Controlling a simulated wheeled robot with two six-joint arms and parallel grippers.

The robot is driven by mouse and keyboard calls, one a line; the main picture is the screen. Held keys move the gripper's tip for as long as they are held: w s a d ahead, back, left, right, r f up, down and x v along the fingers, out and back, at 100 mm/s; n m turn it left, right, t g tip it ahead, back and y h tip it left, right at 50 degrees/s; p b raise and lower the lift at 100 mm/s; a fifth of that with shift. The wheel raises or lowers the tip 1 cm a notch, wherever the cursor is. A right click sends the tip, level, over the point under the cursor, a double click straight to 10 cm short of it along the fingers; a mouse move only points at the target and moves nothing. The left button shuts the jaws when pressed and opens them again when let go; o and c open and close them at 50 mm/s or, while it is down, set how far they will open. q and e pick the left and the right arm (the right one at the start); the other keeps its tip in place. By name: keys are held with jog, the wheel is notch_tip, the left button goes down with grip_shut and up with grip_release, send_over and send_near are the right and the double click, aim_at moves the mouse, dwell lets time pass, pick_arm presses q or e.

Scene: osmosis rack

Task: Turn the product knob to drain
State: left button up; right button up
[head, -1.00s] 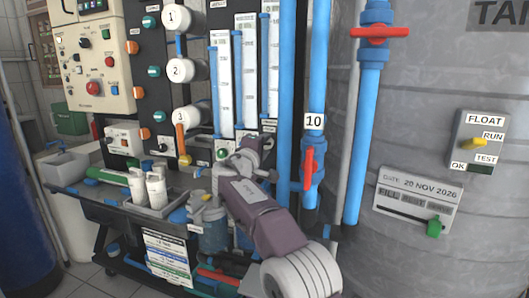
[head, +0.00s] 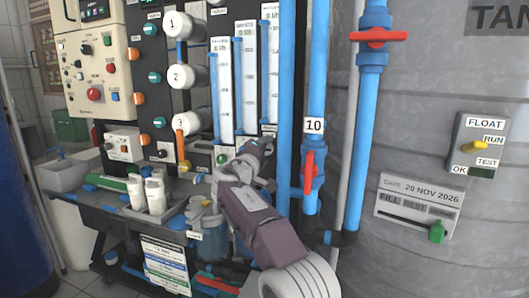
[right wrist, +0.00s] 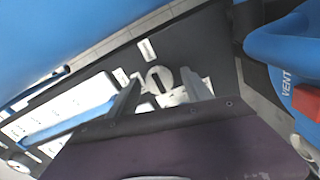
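My right gripper (head: 258,148) reaches up to the lower part of the black rack panel, just below the flow meters. In the right wrist view my right gripper (right wrist: 160,95) has its two dark fingers apart, with pale grey shapes beyond and between them. I cannot tell whether it touches anything. A green knob (head: 222,159) sits on a small white plate left of the gripper. A yellow knob (head: 185,165) sits farther left. I cannot read which is the product knob, and the arm may hide others. My left gripper is not in view.
Blue pipes with a red valve handle (head: 309,165) stand close to the right of my arm. A grey tank (head: 420,110) fills the right side. A bench with white bottles (head: 154,195) lies at left. In the wrist view a blue pipe marked VENT (right wrist: 282,88) is near the gripper.

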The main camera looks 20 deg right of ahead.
jog(key=b+v, duration=0.2)
jog(key=v, duration=0.7)
